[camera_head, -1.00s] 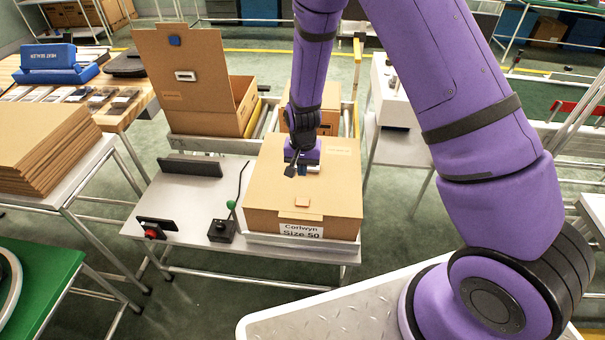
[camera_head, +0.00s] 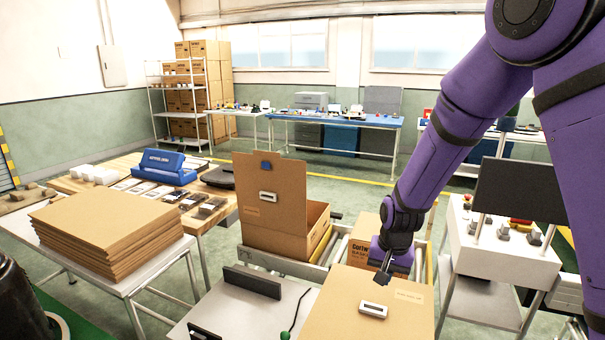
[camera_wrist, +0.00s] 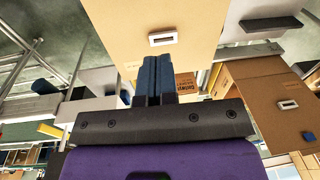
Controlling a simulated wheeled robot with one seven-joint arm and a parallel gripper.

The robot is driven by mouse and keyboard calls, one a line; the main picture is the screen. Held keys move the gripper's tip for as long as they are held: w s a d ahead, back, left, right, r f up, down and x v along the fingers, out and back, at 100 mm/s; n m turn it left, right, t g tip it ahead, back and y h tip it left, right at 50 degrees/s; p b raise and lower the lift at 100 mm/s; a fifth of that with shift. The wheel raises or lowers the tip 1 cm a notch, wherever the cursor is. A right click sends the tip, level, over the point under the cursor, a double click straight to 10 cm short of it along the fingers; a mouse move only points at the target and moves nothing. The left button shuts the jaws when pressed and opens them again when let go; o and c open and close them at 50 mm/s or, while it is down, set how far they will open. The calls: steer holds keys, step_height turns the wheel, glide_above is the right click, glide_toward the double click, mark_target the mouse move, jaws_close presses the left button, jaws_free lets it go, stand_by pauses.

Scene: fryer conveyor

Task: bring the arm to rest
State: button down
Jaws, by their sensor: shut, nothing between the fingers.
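My purple arm reaches down from the upper right in the head view. My gripper (camera_head: 383,276) hangs just above the far part of a closed cardboard box (camera_head: 340,318) on the near table. In the wrist view my gripper (camera_wrist: 154,66) has its two dark blue fingers together, with nothing between them. The same box (camera_wrist: 120,25) fills the top middle of that view, and a small white handle plate (camera_wrist: 175,39) shows on it. The fingers look apart from the box, though the exact gap is hard to tell.
An open cardboard box (camera_head: 272,233) and another box (camera_head: 362,250) sit on the conveyor behind. Stacked flat cardboard (camera_head: 105,238) lies on the left table. A white control unit (camera_head: 500,258) with a dark screen stands right, close to the arm.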

steer(key=s+d+r+n+t, duration=0.1)
steer(key=s+d+r, duration=0.15)
steer(key=r, duration=0.45)
steer(key=s+d+r, duration=0.1)
steer(key=s+r, duration=0.3)
steer(key=r, duration=0.2)
steer(key=s+d+r+n+t, duration=0.1)
steer(key=s+d+r, duration=0.1)
steer(key=s+r, duration=0.35)
steer(key=s+d+r+t, duration=0.1)
steer(key=s+d+r, duration=0.1)
steer(key=s+r, duration=0.3)
steer(key=s+d+r+n+t, duration=0.1)
steer(key=s+d+r, duration=0.2)
steer(key=s, duration=0.7)
steer(key=shift+s+r+n+h, duration=0.2)
steer(key=shift+r+n+h, duration=0.1)
steer(key=shift+r, duration=0.55)
